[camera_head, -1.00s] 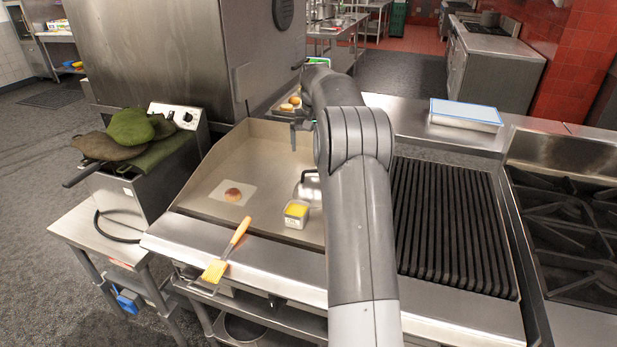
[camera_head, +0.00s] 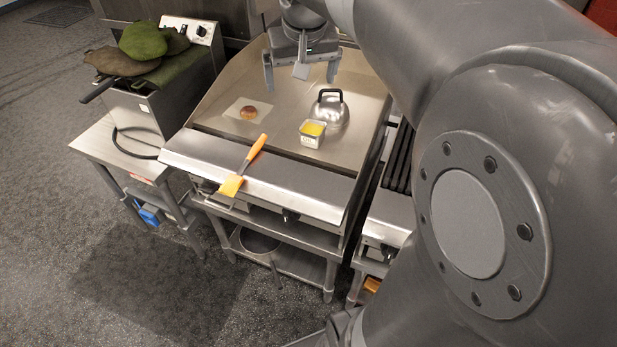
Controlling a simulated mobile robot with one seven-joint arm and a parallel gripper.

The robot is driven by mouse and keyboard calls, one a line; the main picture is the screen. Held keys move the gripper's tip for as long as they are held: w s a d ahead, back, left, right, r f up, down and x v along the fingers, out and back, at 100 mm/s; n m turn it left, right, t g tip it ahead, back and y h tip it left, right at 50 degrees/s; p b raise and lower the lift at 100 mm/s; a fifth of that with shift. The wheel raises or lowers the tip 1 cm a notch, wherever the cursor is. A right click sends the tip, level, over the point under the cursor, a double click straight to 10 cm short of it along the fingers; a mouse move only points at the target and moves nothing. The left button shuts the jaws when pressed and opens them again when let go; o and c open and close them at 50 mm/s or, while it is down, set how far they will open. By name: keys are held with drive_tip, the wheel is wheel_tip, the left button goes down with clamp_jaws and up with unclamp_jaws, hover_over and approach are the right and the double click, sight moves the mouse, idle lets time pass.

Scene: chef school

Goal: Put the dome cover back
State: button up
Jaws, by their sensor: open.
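The dome cover (camera_head: 330,112) is a shiny metal dome with a black loop handle on top. It sits on the flat griddle (camera_head: 362,85), towards its right side. My gripper (camera_head: 301,82) is open and empty, with its fingers pointing down above the back part of the griddle. It is behind and a little left of the dome cover, apart from it. A small browned bun or patty (camera_head: 248,113) lies on a pale square sheet (camera_head: 234,107) at the left of the griddle.
A small container of yellow stuff (camera_head: 312,132) stands right in front of the dome cover. A brush with an orange handle (camera_head: 254,152) lies across the griddle's front ledge (camera_head: 290,185). Green and brown cloths or mitts (camera_head: 145,45) lie on the appliance at left.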

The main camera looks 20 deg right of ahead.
drive_tip(key=s+a+f+n+t, duration=0.1)
drive_tip(key=s+a+f, duration=0.2)
drive_tip(key=s, duration=0.6)
drive_tip(key=s+a+f, duration=0.3)
drive_tip(key=s+f, duration=0.1)
drive_tip(key=s, duration=0.6)
drive_tip(key=shift+f+n+t+y, duration=0.4)
